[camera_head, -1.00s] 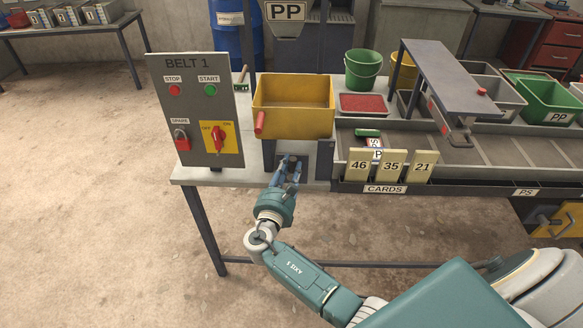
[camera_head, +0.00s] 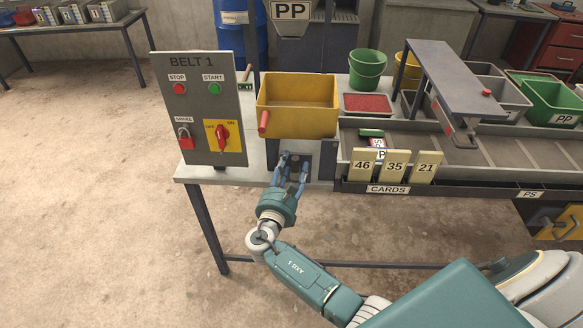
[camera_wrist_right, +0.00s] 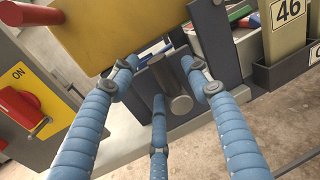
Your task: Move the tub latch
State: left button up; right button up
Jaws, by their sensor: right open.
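In the wrist view a grey round peg (camera_wrist_right: 181,103), which looks like the latch, sticks out of the mount under the yellow tub (camera_wrist_right: 110,30). My right gripper (camera_head: 293,165) has blue fingers spread in front of this mount. In the wrist view the open right gripper (camera_wrist_right: 160,82) has fingers on both sides of the peg and one below; I cannot tell whether any touches it. My left gripper is not in view.
The BELT 1 panel (camera_head: 200,110) with a red switch (camera_head: 222,137) stands just left of the tub. Number cards (camera_head: 394,166) stand in a rack at the right. A green bucket (camera_head: 367,70) and a red tray (camera_head: 370,104) are behind. The floor in front is clear.

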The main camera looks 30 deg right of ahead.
jog(key=v, duration=1.2)
dwell(0.4)
jog(key=s+f+m+g+y, duration=0.2)
jog(key=s+f, duration=0.3)
jog(key=f, duration=0.7)
jog(key=s+f+m+g+y+b, duration=0.1)
jog(key=s+f+m+g+y, duration=0.35)
jog(key=f, duration=0.75)
jog(key=s+f+m+g+y, duration=0.1)
jog(key=s+f, duration=0.6)
jog(key=f, duration=0.5)
jog(key=s+f+m+g+y, duration=0.1)
jog(key=s+f+m, duration=0.4)
jog(key=s, duration=0.5)
jog(key=s+f+m+g+y+b, duration=0.1)
jog(key=s+f+m+g+y, duration=0.1)
jog(key=s+f+m, duration=0.4)
jog(key=s+f+m+g+y, duration=0.1)
jog(key=s+f+m, duration=0.4)
jog(key=s, duration=0.9)
jog(key=shift+s+a+f+m+g+y+b, duration=0.2)
jog(key=shift+s+f+m+g+y+b, duration=0.15)
jog(key=shift+m, duration=0.5)
